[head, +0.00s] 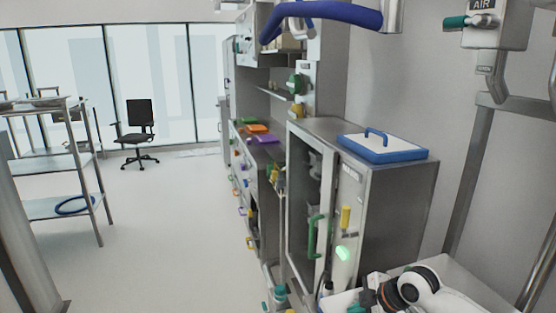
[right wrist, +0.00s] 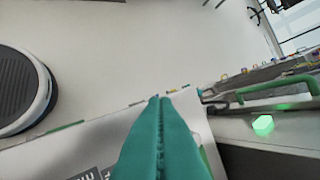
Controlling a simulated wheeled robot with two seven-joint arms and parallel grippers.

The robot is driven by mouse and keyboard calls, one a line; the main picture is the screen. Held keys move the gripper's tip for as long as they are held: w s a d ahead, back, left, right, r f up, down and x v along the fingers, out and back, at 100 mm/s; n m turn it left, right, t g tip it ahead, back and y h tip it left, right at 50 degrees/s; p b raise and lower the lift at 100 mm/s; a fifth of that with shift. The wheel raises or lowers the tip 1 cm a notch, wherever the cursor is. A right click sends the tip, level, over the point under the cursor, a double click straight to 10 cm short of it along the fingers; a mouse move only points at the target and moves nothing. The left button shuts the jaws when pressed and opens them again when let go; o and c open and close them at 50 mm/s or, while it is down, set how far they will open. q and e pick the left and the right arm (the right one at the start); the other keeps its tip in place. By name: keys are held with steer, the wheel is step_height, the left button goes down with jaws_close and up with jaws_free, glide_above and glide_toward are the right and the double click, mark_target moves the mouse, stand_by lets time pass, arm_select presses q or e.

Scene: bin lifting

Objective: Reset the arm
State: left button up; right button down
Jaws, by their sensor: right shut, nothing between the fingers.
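My right gripper (head: 358,300) is low in the head view, in front of the grey cabinet. It also shows in the right wrist view (right wrist: 160,105), where its two teal fingers lie together with nothing between them. The white and black right arm (head: 428,284) comes in from the bottom right. My left gripper is in neither view.
The cabinet (head: 395,205) has a green handle (head: 312,236), and a blue-rimmed tray (head: 380,152) lies on top. The middle floor is clear.

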steer(key=s+a+f+m+g, duration=0.1)
steer(key=s+a+f+m, duration=0.1)
steer(key=s+a+f, duration=0.45)
steer(key=s+a+f+m, duration=0.2)
steer(key=s+a+m, duration=0.1)
steer(key=s, duration=0.7)
steer(key=s+d+m+h, duration=0.3)
steer(key=s+d+m, duration=0.3)
steer(key=s, duration=0.3)
steer(key=s+d+m+h, duration=0.2)
steer(key=s+d+m, duration=0.3)
steer(key=s, duration=0.3)
step_height(320, 180, down, 27)
steer(key=s+g, duration=0.2)
steer(key=s+d+f+g, duration=0.1)
steer(key=s+d+f, duration=0.2)
steer(key=s+f, duration=1.2)
steer(key=shift+s+d+f, duration=0.15)
steer(key=shift+s+f, duration=0.05)
steer(key=shift+s, duration=0.45)
